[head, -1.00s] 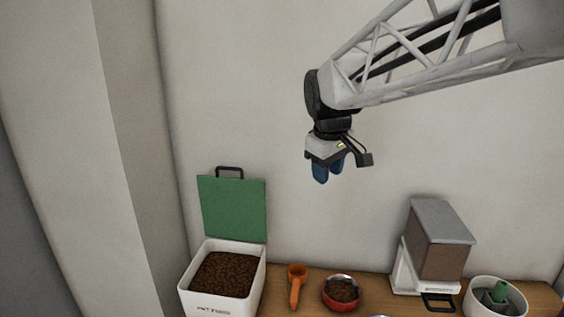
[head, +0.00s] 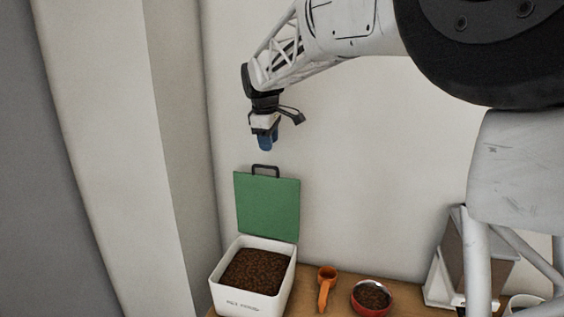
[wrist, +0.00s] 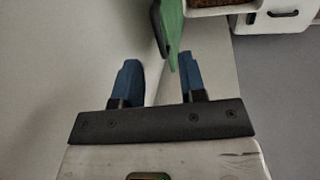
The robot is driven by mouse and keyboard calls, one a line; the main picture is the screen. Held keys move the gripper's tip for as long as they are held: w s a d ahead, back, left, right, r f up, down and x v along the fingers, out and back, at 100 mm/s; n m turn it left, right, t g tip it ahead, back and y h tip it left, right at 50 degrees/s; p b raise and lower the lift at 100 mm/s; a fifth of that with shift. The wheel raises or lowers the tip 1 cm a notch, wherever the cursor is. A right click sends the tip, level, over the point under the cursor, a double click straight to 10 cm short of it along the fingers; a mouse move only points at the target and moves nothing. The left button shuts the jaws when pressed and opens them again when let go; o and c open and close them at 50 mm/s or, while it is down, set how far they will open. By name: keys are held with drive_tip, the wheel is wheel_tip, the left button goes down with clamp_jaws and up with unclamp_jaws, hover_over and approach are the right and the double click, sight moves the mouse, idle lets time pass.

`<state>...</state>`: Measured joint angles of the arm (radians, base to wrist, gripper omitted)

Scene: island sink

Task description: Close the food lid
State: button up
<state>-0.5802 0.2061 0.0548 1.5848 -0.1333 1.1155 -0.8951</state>
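The food box (head: 228,291) is white and filled with brown kibble. It stands at the left end of the wooden counter in the head view. Its green lid (head: 268,206) stands open and upright at the box's back edge, with a black handle (head: 265,170) on top. My gripper (head: 266,146) hangs in the air just above the handle, pointing down and apart from it. In the wrist view my two blue fingers (wrist: 157,78) are spread with nothing between them. The lid (wrist: 173,32) shows edge-on beyond them, and a corner of the box (wrist: 212,10) shows at the top.
An orange scoop (head: 326,288) and a red bowl of kibble (head: 371,298) stand right of the box on the counter (head: 303,282). A dispenser (head: 447,262) stands farther right, partly behind my arm. A wall rises behind the lid.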

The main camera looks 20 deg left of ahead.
sight(264, 167)
drive_tip(key=shift+w+a+f+n, duration=0.1)
drive_tip(key=shift+w+a+n, duration=0.05)
drive_tip(key=shift+a, duration=0.45)
drive_tip(key=shift+w+a+n, duration=0.15)
drive_tip(key=shift+a, duration=0.4)
drive_tip(key=shift+f, duration=0.15)
drive_tip(key=shift+x, duration=3.8)
clamp_jaws()
